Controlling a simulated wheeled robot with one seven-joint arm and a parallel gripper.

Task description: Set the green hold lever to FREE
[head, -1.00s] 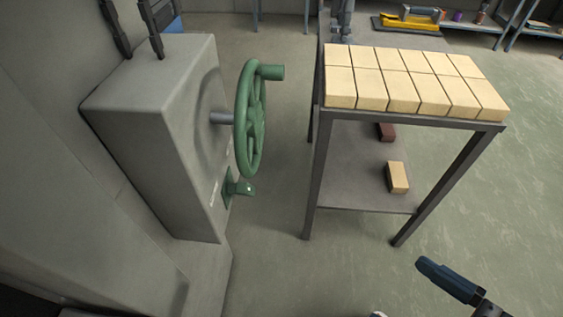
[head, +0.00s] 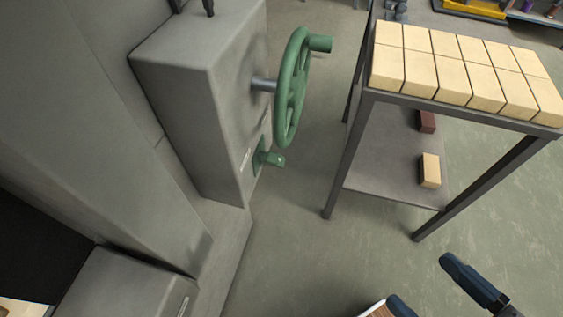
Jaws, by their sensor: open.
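The green hold lever (head: 271,159) is a short stub with a rounded knob on a small green plate. It sits low on the face of the grey housing, under the green handwheel (head: 291,88), and sticks out to the right. A pale label beside it is too small to read, so I cannot tell its setting. My gripper (head: 420,279) shows only in part at the bottom right, with dark blue fingers apart. It is well away from the lever, below and to the right of it.
The grey housing (head: 178,115) stands at left. A metal table (head: 353,150) at right carries rows of pale bricks (head: 465,70); its lower shelf holds a pale brick (head: 430,170) and a dark red one (head: 427,121). Floor is clear between housing and table. A brown, pale-edged thing (head: 376,309) shows at the bottom.

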